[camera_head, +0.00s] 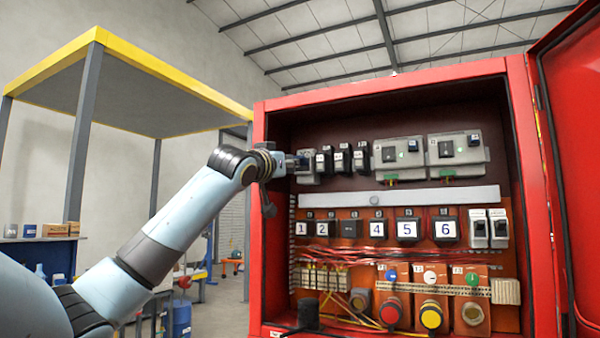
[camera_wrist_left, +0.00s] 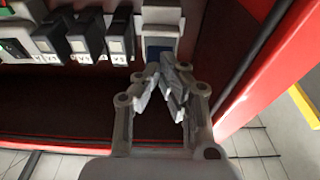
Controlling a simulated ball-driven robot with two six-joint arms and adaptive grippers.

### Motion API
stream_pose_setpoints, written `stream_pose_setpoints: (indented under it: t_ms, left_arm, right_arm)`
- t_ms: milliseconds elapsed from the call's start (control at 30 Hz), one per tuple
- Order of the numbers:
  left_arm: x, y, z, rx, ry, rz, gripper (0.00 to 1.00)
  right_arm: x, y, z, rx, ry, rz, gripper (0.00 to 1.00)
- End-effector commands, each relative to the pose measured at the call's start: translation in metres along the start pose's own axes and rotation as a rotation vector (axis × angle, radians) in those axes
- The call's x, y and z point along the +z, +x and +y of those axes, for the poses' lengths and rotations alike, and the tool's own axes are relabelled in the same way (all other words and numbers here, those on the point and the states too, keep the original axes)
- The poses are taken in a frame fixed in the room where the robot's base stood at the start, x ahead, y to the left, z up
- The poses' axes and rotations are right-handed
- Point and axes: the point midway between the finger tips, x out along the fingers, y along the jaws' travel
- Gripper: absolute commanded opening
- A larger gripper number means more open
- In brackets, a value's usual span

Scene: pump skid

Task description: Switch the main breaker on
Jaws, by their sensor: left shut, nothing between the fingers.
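The main breaker is the leftmost device in the upper row of the open red cabinet, a grey block (camera_head: 309,178) with a dark toggle. In the left wrist view the breaker (camera_wrist_left: 160,20) is pale grey with a dark blue part (camera_wrist_left: 157,51) at its lower end. My left gripper (camera_head: 299,163) comes in from the left at the breaker. In the wrist view my left gripper (camera_wrist_left: 157,72) is shut and empty, its tips at the blue part. I cannot tell whether they touch it. The toggle's position is unclear, partly hidden by the fingers. My right gripper is not in view.
Several small black breakers (camera_head: 341,159) stand close to the right of the main breaker. The cabinet's red left wall (camera_head: 259,220) is close to my left wrist. The red door (camera_head: 572,150) stands open at the right. Numbered switches and knobs fill the lower rows.

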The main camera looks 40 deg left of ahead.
Motion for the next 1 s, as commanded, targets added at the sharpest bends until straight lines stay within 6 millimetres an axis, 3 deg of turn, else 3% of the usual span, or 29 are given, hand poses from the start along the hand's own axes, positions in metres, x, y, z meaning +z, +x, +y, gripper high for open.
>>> stream_pose_setpoints:
  t_ms: [500, 1000]
  left_arm:
    - [-0.003, -0.045, 0.0, 0.0, 0.003, 0.002, 0.0]
    - [-0.006, -0.049, 0.0, 0.001, 0.0, 0.001, 0.0]
  right_arm:
    - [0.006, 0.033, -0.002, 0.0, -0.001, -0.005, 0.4]
    - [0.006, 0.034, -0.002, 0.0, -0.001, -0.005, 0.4]
